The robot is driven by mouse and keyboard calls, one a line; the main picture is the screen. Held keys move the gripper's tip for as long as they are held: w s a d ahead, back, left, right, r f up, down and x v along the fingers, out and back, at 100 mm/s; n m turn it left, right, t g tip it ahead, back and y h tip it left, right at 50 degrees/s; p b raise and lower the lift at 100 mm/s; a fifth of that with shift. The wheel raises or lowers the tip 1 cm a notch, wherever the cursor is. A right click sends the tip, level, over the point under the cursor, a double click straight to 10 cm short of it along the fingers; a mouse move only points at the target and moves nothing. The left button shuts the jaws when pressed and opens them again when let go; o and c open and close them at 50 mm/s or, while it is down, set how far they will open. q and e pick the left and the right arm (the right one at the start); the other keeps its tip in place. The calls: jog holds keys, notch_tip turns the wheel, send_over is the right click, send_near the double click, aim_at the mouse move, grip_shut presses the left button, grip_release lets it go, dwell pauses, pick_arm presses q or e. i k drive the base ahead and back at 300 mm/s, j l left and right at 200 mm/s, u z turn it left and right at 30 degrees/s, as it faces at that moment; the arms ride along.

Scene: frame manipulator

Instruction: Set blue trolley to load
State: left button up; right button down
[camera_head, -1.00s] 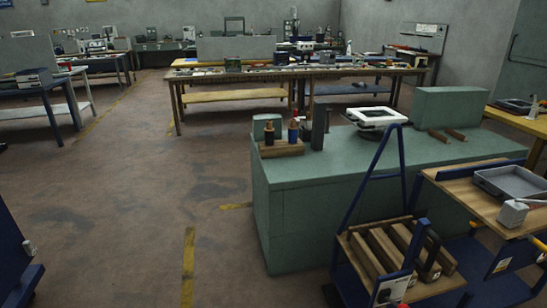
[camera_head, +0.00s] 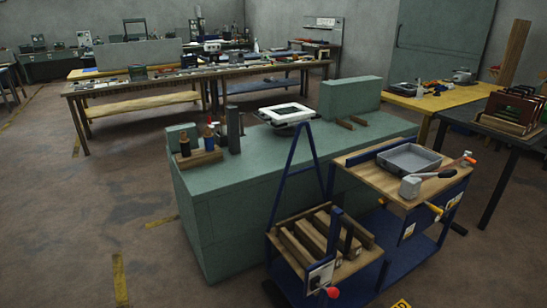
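The blue trolley (camera_head: 409,262) stands at the lower right, in front of the green bench. It has a blue metal frame and a wooden top (camera_head: 437,192). A lower wooden section (camera_head: 358,237) at its left carries several slotted wooden bars. A grey tray (camera_head: 409,158) and a mallet with a pale block head (camera_head: 411,187) lie on the top. A yellow handle (camera_head: 434,208) sits on its front side, and a lever with a red knob (camera_head: 332,292) is on a white plate at the lower left. Neither of my grippers is in view.
The green bench (camera_head: 200,220) stands directly behind the trolley, with a white frame (camera_head: 287,114) above it. A dark table (camera_head: 507,141) and a yellow table (camera_head: 415,102) are at the right. Open floor (camera_head: 80,210) lies at the left.

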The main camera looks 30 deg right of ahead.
aim_at(365, 258)
jog(key=z, duration=1.55)
jog(key=i+j, duration=0.2)
jog(key=i+j+z, duration=0.1)
jog(key=j, duration=0.3)
jog(key=i, duration=0.05)
